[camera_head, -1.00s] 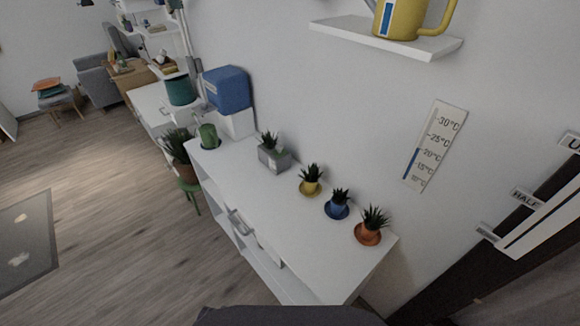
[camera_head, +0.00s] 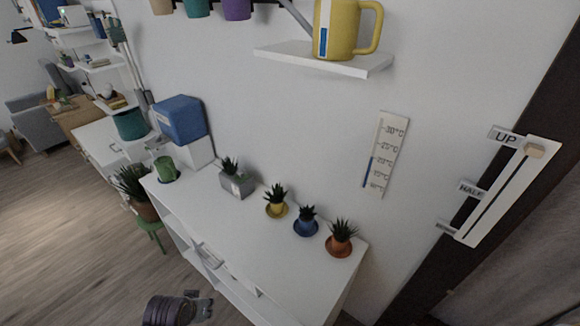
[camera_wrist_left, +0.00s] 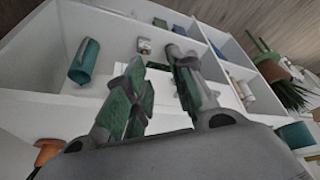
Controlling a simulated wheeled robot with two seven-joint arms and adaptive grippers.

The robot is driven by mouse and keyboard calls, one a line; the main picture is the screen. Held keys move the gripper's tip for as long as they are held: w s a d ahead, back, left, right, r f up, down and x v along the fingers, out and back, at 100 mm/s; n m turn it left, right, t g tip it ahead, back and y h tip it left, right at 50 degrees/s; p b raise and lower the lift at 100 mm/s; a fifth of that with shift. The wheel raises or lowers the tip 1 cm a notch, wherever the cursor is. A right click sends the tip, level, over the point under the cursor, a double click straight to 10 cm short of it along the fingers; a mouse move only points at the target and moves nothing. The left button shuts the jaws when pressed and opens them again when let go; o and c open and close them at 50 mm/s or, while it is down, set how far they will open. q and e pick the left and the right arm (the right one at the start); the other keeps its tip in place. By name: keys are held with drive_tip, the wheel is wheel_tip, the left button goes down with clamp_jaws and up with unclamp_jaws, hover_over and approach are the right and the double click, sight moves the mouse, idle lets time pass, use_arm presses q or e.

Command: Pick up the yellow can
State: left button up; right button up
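The yellow can (camera_head: 340,27) is a watering can with a handle on its right and a blue-and-white strip on its front. It stands upright on a small white wall shelf (camera_head: 330,62), high in the head view. My left gripper (camera_head: 203,306) is low at the bottom edge of the head view, in front of the white desk and far below the can. In the left wrist view its two fingers (camera_wrist_left: 157,66) are apart with nothing between them. The can is not in the left wrist view. My right gripper is in neither view.
Several potted plants, including an orange pot (camera_head: 339,246), stand on the white desk (camera_head: 215,222). A thermometer (camera_head: 385,155) hangs below the wall shelf. A slider panel (camera_head: 505,190) is at the right. The wrist view shows open compartments with a teal cup (camera_wrist_left: 84,60).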

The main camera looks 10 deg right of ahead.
use_arm(q)
drive_tip(key=w+d+r+m+t+h, duration=0.15)
drive_tip(key=w+d+r, duration=0.3)
drive_tip(key=r, duration=0.65)
drive_tip(key=w+d+r+t+h, duration=0.25)
drive_tip(key=w+d+r, duration=0.2)
drive_tip(key=r, duration=0.55)
drive_tip(key=w+d+r+m+t+h, duration=0.1)
drive_tip(key=w+d+r+t, duration=0.15)
drive_tip(key=d+r, duration=0.6)
drive_tip(key=s+d+r+m+h, duration=0.1)
drive_tip(key=d+r, duration=0.4)
drive_tip(key=r, duration=0.8)
drive_tip(key=s+d+r+m+g+h, duration=0.1)
drive_tip(key=d+r+m+h, duration=0.3)
drive_tip(key=r, duration=0.9)
drive_tip(key=s+d+r+m+h, duration=0.2)
drive_tip(key=d+r+h, duration=0.2)
drive_tip(key=r, duration=1)
drive_tip(key=shift+s+d+g+h, duration=0.15)
drive_tip(key=shift+d+g+h, duration=0.2)
drive_tip(key=shift+d, duration=1.05)
drive_tip(key=shift+m, duration=0.25)
